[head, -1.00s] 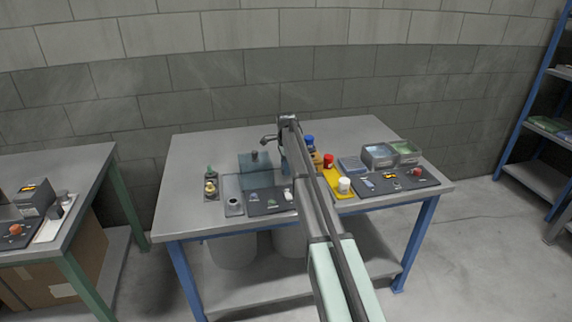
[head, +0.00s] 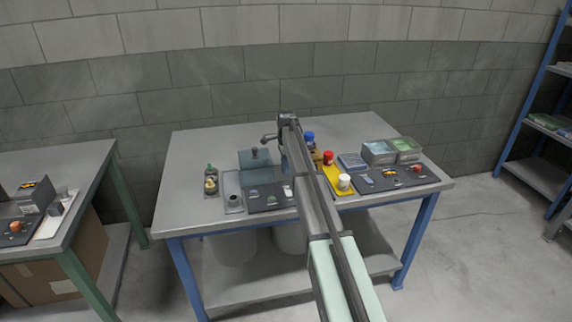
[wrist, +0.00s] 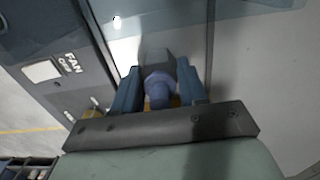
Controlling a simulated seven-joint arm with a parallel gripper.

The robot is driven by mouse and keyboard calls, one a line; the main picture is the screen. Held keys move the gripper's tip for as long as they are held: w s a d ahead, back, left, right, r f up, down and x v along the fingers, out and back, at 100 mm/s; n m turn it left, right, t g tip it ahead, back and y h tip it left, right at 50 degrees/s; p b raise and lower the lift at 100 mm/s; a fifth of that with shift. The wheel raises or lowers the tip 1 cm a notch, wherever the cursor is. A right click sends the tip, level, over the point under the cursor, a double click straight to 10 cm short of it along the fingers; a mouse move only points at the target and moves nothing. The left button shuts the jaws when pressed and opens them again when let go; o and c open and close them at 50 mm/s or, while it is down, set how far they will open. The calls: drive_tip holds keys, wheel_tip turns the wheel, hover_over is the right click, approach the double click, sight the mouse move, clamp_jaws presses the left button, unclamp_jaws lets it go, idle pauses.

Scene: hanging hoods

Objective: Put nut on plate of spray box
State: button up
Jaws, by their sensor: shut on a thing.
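In the wrist view my gripper (wrist: 158,92) is shut on a dark bluish, rounded thing (wrist: 158,88). A bit of orange shows beside it; I cannot tell whether it is the nut. A box with a blue-grey see-through hood (head: 246,161) and a dark knob stands left of my arm, likely the spray box. A see-through bluish panel (wrist: 220,15) crosses the top of the wrist view. Under it is a pale, bright surface (wrist: 124,52); I cannot tell whether it is the plate.
A dark panel marked FAN (wrist: 62,78) lies left in the wrist view. On the table, a dark mat (head: 262,206) holds small parts. A yellow tray (head: 333,178) with containers and grey bins (head: 379,153) stand right of my arm. The back left tabletop is clear.

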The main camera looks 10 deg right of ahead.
drive_tip(key=o, duration=1.3)
